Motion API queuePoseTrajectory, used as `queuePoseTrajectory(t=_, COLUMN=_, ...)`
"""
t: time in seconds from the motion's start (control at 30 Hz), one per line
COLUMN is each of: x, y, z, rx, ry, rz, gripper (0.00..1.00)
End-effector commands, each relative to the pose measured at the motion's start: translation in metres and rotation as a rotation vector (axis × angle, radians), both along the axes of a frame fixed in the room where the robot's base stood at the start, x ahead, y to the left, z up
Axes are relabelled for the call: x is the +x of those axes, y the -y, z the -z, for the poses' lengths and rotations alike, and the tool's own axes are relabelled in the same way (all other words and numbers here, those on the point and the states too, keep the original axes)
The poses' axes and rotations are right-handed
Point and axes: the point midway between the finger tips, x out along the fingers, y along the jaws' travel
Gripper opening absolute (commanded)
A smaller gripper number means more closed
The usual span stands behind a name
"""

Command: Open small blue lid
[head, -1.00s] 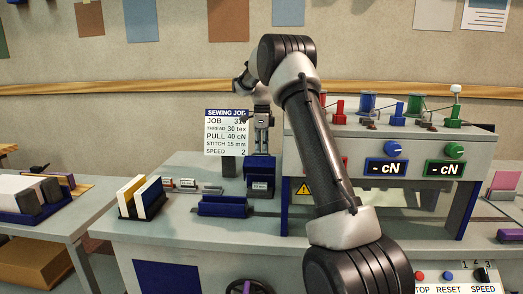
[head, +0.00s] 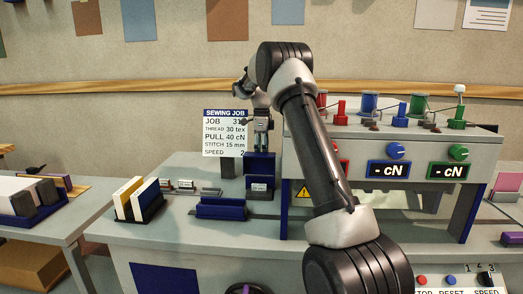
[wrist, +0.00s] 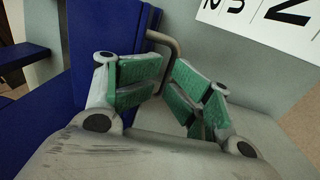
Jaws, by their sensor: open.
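The small blue lid (head: 260,166) stands raised behind a small blue box (head: 261,194) with a pale label, left of the sewing machine. In the wrist view the blue panel (wrist: 110,22) fills the upper left and carries a bent metal handle (wrist: 172,47). My gripper (head: 261,149) is pointing down just above the lid. In the wrist view my gripper (wrist: 165,82) is open, its green-padded fingers apart on either side of the handle's lower part. I cannot tell whether a pad touches the handle.
A sewing job card (head: 226,132) stands just left of my gripper. A long blue tray (head: 222,208) lies in front, and a holder with yellow and white cards (head: 140,199) is to the left. The machine housing (head: 400,145) stands close on the right.

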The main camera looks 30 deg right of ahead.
Motion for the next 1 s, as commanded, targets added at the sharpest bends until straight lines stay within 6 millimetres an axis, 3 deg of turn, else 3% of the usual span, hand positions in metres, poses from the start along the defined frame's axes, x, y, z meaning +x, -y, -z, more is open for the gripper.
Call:
queuePoseTrajectory(t=0.33, x=0.002, y=0.001, z=0.006, rx=0.005, ry=-0.013, rz=0.001, gripper=0.3)
queuePoseTrajectory(t=1.0, x=0.047, y=0.031, z=-0.005, rx=0.001, ry=-0.001, rz=0.0, gripper=0.3)
